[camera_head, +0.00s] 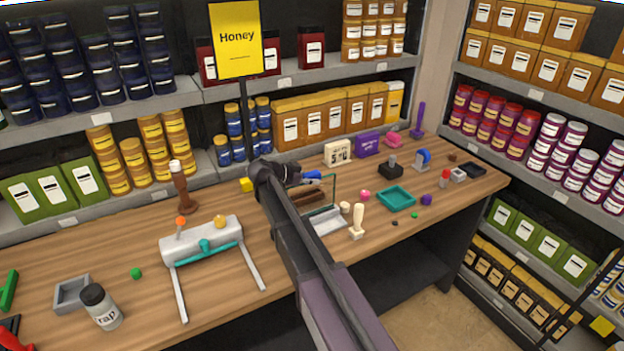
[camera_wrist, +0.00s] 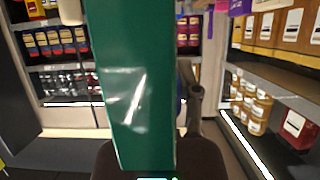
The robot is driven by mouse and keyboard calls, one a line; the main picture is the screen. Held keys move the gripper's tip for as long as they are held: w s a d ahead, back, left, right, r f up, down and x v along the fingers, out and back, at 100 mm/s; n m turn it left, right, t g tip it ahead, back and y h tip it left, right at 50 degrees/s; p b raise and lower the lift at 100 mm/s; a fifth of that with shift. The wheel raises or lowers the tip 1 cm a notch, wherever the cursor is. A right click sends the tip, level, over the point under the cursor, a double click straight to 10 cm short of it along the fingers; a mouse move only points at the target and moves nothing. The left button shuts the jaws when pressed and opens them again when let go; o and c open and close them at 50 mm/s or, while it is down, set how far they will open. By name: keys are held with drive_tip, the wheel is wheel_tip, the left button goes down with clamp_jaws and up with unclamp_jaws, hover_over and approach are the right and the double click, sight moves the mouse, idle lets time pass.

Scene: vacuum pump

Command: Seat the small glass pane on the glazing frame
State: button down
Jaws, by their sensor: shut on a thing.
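The small glass pane (camera_wrist: 130,95) is a tall, dark green translucent sheet with glossy streaks, filling the middle of the wrist view. My gripper (camera_wrist: 150,165) is shut on it at the bottom of that view. In the head view the pane (camera_head: 334,190) shows as a thin teal outline beside my gripper (camera_head: 302,181), over the middle of the table. Just below it lies a pale grey tray-like piece (camera_head: 328,222), which looks like the glazing frame. I cannot tell whether the pane touches it. My arm hides part of the area.
A brown block (camera_head: 306,196) sits close by. A cream-handled stamp (camera_head: 357,222) and teal tray (camera_head: 396,198) stand to the right. A white device with two rails (camera_head: 203,243) stands left. A yellow Honey sign (camera_head: 236,40) rises behind.

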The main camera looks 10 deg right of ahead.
drive_tip(key=shift+f+b, duration=2)
drive_tip(key=shift+f, duration=0.05)
idle(2.4)
idle(0.3)
drive_tip(key=shift+c, duration=1.3)
unclamp_jaws()
drive_tip(key=shift+r, duration=0.1)
drive_tip(key=shift+r+p, duration=4.4)
drive_tip(key=shift+p, duration=0.1)
drive_tip(key=shift+s, duration=0.1)
